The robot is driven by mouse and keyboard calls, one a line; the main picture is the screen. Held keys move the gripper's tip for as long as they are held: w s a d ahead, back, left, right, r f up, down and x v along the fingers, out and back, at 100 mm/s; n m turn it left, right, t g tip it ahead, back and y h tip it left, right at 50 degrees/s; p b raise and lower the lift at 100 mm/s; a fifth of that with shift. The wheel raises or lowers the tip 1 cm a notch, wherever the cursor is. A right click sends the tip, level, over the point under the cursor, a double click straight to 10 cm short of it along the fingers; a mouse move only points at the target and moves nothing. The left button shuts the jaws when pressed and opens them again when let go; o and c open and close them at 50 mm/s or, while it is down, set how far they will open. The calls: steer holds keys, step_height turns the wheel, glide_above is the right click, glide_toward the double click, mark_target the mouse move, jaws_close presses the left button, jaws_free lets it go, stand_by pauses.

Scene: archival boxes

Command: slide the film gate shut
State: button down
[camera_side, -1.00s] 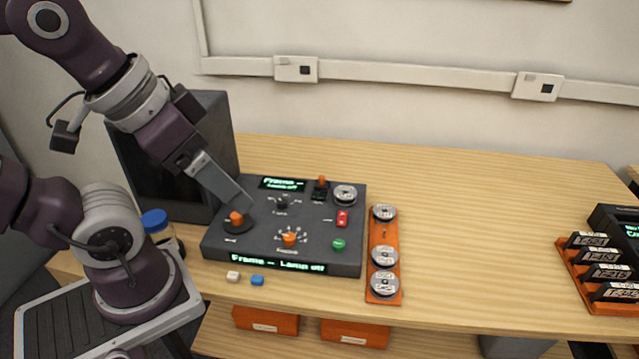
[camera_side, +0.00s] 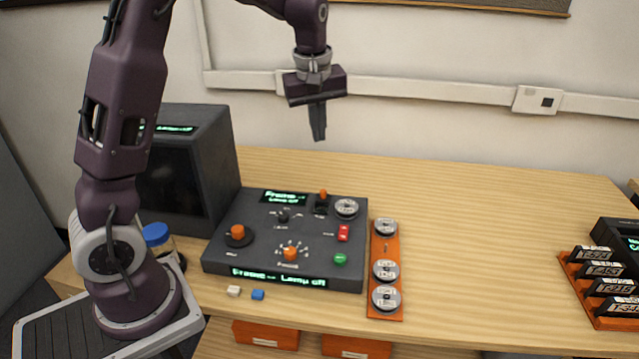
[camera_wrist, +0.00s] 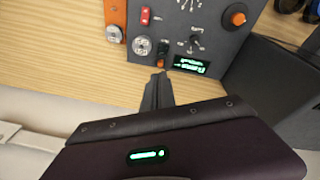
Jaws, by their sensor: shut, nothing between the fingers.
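The dark control panel (camera_side: 222,258) lies flat on the bench. A small orange-tipped lever (camera_side: 323,196) on a black base stands near its back edge, beside a silver reel; I take it for the film gate, but its label is too small to read. The lever also shows in the wrist view (camera_wrist: 162,47). My gripper (camera_side: 319,138) is shut and empty, pointing down in the air above and behind the lever. In the wrist view my fingertips (camera_wrist: 158,75) appear just short of the panel's back edge.
A dark monitor (camera_side: 170,195) stands left of the panel, with a blue-capped jar (camera_side: 157,237) before it. An orange rack of reels (camera_side: 384,305) lies right of the panel. The bench further right is clear up to labelled boxes (camera_side: 605,285).

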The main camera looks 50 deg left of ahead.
steer(key=w+a+f+n+g+y, duration=0.2)
steer(key=w+a+f+n, duration=0.2)
steer(key=a+f, duration=0.5)
step_height(320, 180, down, 2)
steer(key=shift+w+f, duration=0.2)
steer(key=shift+w, duration=0.95)
glide_above(313, 206)
steer(key=w+a, duration=0.2)
steer(key=w, duration=0.2)
steer(key=f, duration=0.9)
steer(key=shift+s+a+f, duration=0.15)
steer(key=shift+s+f, duration=0.05)
steer(key=shift+s, duration=0.05)
steer(key=shift+d, duration=0.3)
steer(key=shift+s+d, duration=1.7)
